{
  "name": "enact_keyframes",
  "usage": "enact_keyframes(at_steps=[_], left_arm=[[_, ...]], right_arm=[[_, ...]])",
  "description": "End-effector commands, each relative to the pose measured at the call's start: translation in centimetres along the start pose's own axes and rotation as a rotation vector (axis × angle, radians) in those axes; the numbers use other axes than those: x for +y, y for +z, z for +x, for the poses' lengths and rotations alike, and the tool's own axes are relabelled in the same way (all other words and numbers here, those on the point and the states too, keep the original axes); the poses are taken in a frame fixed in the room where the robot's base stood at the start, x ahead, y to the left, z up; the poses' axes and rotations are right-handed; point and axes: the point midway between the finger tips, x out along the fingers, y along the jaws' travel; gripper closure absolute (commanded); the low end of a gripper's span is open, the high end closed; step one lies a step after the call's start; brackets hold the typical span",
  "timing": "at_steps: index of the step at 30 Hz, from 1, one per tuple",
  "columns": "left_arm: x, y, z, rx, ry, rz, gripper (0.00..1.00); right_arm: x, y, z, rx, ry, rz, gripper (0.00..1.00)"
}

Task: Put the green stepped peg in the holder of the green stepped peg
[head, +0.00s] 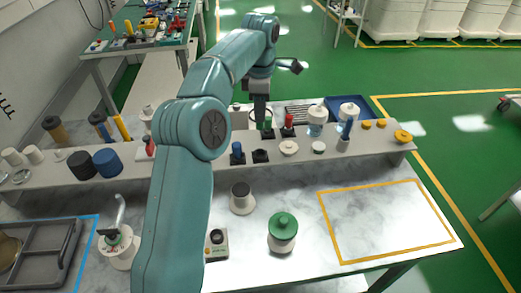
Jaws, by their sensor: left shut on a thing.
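My left gripper (261,115) points down over the back of the raised shelf, its fingers shut on the green stepped peg (267,124). Only a small strip of green shows below and beside the fingers. The peg is upright, right at a black square holder (268,134); I cannot tell whether it sits in it or is just above it. A red peg (288,121) stands in a black holder to the right. A blue peg (237,149) stands in another in front, to the left. A black holder (260,156) beside it looks empty. My right gripper is out of view.
The shelf (380,146) also carries white jars, yellow rings (403,136) and dark blue cylinders (107,162). A green-lidded jar (283,230) and a dark-topped white jar (242,198) stand on the lower top. The yellow-outlined area (385,222) is clear.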

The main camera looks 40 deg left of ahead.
Motion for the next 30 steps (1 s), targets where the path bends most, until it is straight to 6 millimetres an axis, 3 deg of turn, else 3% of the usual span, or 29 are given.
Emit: enact_keyframes(at_steps=[1,6,18,30], left_arm=[[-0.1,-0.1,1.9,0.002,-0.005,0.001,1.00],[-0.1,-0.1,5.7,0.000,-0.002,0.001,1.00],[0.0,0.0,10.8,0.001,-0.001,0.002,1.00],[0.0,0.1,11.6,-0.001,0.002,0.002,1.00]], right_arm=[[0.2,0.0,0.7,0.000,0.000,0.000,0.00],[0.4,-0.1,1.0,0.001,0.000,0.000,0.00],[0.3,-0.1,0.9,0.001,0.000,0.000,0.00],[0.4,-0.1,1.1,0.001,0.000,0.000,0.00]])
